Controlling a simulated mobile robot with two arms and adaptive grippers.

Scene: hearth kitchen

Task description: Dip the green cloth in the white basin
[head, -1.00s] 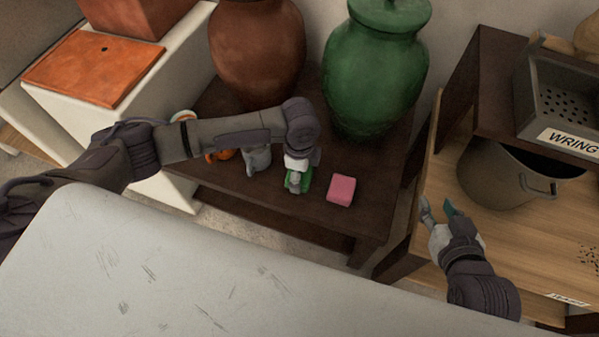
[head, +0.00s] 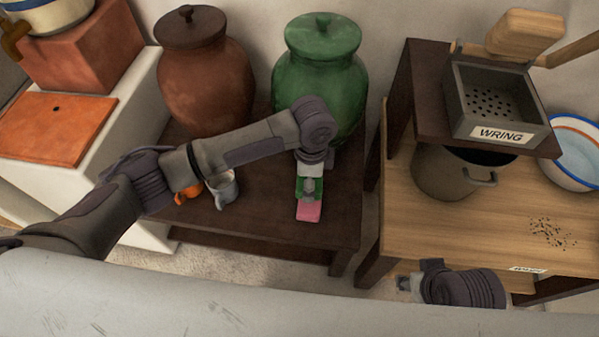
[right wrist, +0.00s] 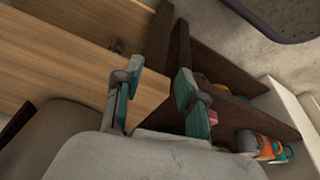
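The green cloth (head: 325,187) is in my left gripper (head: 309,188), above the dark low table in the head view. The gripper and wrist cover part of it. A pink block-like cloth (head: 308,213) lies just below it in the picture, partly covered. The white basin (head: 566,172), with a blue rim and an orange line inside, stands at the far right on the wooden table, cut by the picture edge. My right gripper (head: 405,284) is low at that table's front edge; in the right wrist view its fingers (right wrist: 155,100) are apart and empty.
A grey bucket (head: 450,175) stands under the dark shelf, which bears a perforated WRING box (head: 495,105). A green jar (head: 320,75), a brown jar (head: 205,75), a grey mug (head: 223,188) and an orange mug (head: 187,193) stand left. The wooden tabletop (head: 450,235) has free room.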

